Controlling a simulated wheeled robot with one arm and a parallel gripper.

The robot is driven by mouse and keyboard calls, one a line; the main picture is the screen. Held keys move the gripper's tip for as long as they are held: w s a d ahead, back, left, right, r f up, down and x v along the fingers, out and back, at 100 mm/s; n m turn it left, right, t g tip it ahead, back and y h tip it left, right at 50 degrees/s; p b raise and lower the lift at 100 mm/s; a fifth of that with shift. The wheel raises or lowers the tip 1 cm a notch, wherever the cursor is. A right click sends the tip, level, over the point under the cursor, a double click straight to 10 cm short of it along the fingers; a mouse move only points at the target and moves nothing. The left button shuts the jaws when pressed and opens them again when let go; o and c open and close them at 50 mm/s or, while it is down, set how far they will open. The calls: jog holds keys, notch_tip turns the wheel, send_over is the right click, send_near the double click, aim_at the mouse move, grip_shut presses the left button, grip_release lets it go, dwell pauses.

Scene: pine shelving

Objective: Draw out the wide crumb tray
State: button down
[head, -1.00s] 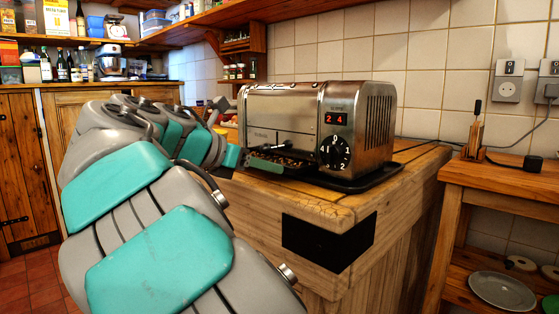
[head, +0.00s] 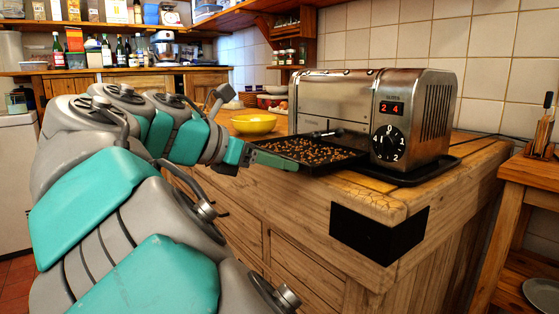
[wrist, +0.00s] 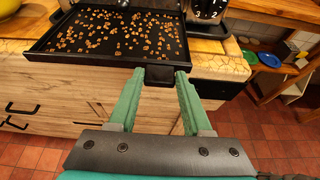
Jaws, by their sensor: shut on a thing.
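The wide crumb tray (head: 290,151) is black, flat and strewn with brown crumbs. It sticks well out from the base of the steel toaster (head: 335,101), over the wooden counter. In the wrist view the crumb tray (wrist: 70,47) fills the upper left, its front edge reaching past the counter edge. The tray's far end is hidden by the toaster.
A yellow bowl (head: 254,124) stands on the counter behind the tray. A wooden side table (head: 520,180) is at the right. Drawers with black handles (wrist: 22,116) lie below the counter edge, with open tiled floor in front.

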jog(key=shift+s+a+r+p, duration=0.1)
jog(key=shift+s+r+p, duration=0.1)
jog(key=shift+p, duration=0.55)
jog(key=shift+f, duration=0.15)
jog(key=shift+c, duration=1.3)
grip_release()
